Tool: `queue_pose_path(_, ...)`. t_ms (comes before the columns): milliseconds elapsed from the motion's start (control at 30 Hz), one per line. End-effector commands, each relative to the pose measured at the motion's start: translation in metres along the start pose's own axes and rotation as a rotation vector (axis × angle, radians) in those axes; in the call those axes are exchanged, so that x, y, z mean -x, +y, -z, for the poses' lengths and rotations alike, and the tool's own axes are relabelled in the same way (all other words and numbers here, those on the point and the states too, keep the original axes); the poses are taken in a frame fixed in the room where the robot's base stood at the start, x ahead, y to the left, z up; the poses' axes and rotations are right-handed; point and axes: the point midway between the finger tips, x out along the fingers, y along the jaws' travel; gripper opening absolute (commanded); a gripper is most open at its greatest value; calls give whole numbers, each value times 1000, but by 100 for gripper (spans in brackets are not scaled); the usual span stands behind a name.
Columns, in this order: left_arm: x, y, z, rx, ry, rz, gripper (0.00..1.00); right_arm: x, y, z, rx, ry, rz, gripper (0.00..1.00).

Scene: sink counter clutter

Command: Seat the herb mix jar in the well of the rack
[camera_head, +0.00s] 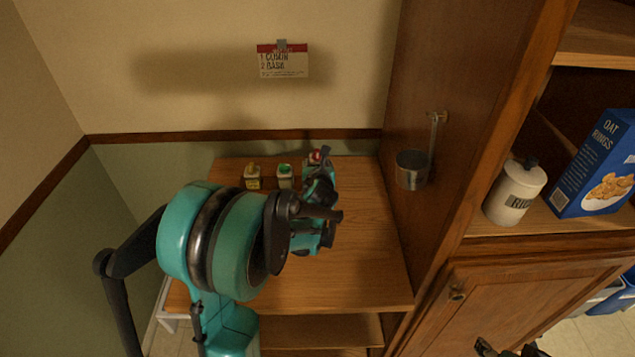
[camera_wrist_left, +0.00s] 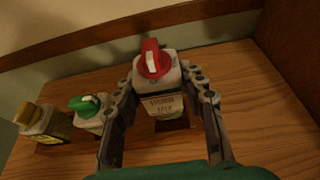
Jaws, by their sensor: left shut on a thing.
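The herb mix jar (camera_wrist_left: 161,88) is pale with a red cap and a dark-lettered label. My left gripper (camera_wrist_left: 159,93) is shut on it, one finger on each side, and holds it roughly upright. The jar's red cap also shows in the head view (camera_head: 316,156), beyond the left gripper (camera_head: 318,185). A dark square patch (camera_wrist_left: 173,125) shows in the wood just under the jar, like a well of the rack. I cannot tell whether the jar's base is in it or above it. A dark part of my right gripper (camera_head: 507,349) shows at the bottom edge.
A green-capped jar (camera_wrist_left: 88,110) and a yellow-capped jar (camera_wrist_left: 42,122) stand left of the held jar. The wooden top (camera_head: 365,255) is clear toward the front. A tall cabinet side (camera_head: 440,110) with a hanging metal cup (camera_head: 411,170) bounds the right.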

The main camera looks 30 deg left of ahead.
Motion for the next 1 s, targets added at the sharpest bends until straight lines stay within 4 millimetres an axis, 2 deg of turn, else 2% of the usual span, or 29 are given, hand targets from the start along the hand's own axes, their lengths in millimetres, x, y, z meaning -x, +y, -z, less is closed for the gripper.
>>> queue_pose_path(367,-17,-1,41,0,0,1,8,-16,0,-11,0,0,0,61)
queue_pose_path(733,-18,-1,45,-1,0,1,8,-18,0,-12,0,0,0,61)
queue_pose_path(767,-18,-1,44,0,0,1,46,-17,0,-12,0,0,0,61)
queue_pose_path(800,-17,-1,44,0,0,0,56,-17,0,-12,0,0,0,61)
queue_pose_path(833,-17,-1,44,0,0,1,61,-17,0,-12,0,0,0,61)
queue_pose_path(1000,-17,-1,43,0,0,1,61,-17,0,-12,0,0,0,61)
